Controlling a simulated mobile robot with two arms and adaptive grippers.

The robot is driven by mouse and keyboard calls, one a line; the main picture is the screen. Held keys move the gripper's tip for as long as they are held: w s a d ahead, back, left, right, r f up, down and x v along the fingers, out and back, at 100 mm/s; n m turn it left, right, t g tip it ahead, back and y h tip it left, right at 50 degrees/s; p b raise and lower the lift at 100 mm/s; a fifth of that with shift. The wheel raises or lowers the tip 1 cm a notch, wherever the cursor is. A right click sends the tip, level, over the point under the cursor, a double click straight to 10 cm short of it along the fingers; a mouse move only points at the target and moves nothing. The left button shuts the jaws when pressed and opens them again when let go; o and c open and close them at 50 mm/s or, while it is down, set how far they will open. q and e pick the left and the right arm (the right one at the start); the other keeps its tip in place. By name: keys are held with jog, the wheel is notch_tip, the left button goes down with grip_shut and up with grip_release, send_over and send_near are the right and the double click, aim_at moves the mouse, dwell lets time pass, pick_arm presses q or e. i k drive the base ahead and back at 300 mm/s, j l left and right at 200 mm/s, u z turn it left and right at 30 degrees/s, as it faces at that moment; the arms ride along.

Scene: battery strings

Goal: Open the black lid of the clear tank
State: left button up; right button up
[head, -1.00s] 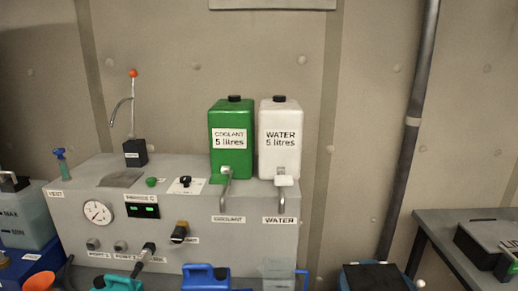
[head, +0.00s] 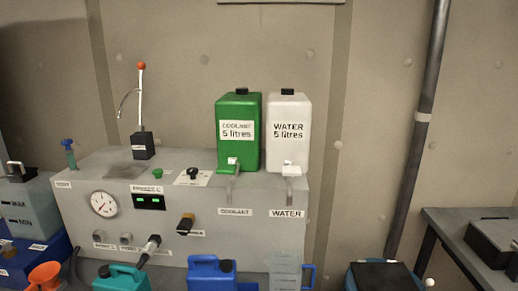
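A clear, pale tank (head: 38,207) marked MAX and MIN stands at the far left, left of the grey bench unit. Its black lid (head: 16,176) is on top, partly cut off by the left picture edge, with a small pale fitting on it. The lid appears down on the tank; its fastening is too small to make out. Neither of my grippers is in the head view.
The grey bench unit (head: 215,195) carries a gauge, valves, a green COOLANT container (head: 238,150) and a white WATER container (head: 288,155). A dark table (head: 450,228) is at the right.

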aim_at(23, 171)
jog(key=u, duration=1.5)
jog(key=i+j+z, duration=0.1)
jog(key=z, duration=0.5)
jog(key=i+j+z, duration=0.15)
jog(key=j+z, duration=0.15)
jog(key=j, duration=0.25)
jog(key=i+j+z, duration=0.1)
jog(key=j+z, duration=0.15)
jog(key=j, duration=0.25)
jog(key=i+j+z, duration=0.1)
jog(key=j+z, duration=0.2)
jog(key=j, duration=0.3)
